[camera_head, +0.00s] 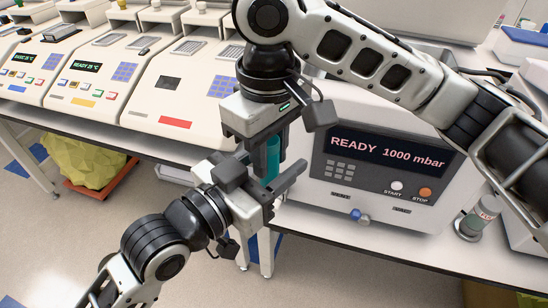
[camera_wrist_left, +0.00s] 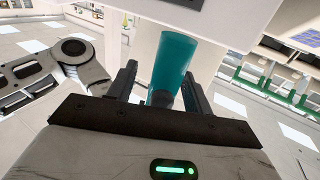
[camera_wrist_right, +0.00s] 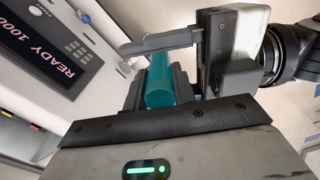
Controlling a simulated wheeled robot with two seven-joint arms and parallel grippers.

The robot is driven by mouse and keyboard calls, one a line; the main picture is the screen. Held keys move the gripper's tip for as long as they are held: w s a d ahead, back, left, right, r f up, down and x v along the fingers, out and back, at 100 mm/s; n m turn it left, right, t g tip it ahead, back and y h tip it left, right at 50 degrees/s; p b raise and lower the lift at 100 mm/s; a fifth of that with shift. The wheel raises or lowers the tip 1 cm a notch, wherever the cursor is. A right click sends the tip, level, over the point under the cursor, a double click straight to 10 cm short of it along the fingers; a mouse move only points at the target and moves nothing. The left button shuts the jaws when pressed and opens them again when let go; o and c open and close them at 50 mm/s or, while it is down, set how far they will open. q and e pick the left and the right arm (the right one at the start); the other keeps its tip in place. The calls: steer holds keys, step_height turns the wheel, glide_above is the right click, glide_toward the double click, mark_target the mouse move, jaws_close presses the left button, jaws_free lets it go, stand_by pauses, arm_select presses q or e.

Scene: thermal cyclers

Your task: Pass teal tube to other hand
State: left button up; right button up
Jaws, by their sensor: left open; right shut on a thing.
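The teal tube (camera_head: 272,160) hangs upright below my right gripper (camera_head: 262,138), which is shut on its upper part. It also shows between the right gripper's fingers in the right wrist view (camera_wrist_right: 158,82). My left gripper (camera_head: 281,180) is open, and its two fingers stand on either side of the lower part of the tube. In the left wrist view the tube (camera_wrist_left: 170,68) stands between the left fingers (camera_wrist_left: 158,88), with a gap at the left side. Whether the left fingers touch it is hard to tell.
A vacuum device (camera_head: 375,165) reading READY 1000 mbar stands close behind on the right. Several thermal cyclers (camera_head: 180,95) line the bench on the left. A capped vial (camera_head: 478,218) stands at the bench's right. A yellow bag (camera_head: 82,160) sits in an orange tray on the floor.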

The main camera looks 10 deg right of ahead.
arm_select(q)
steer(key=c, duration=1)
steer(key=shift+c, duration=0.2)
arm_select(e)
steer(key=o, duration=1)
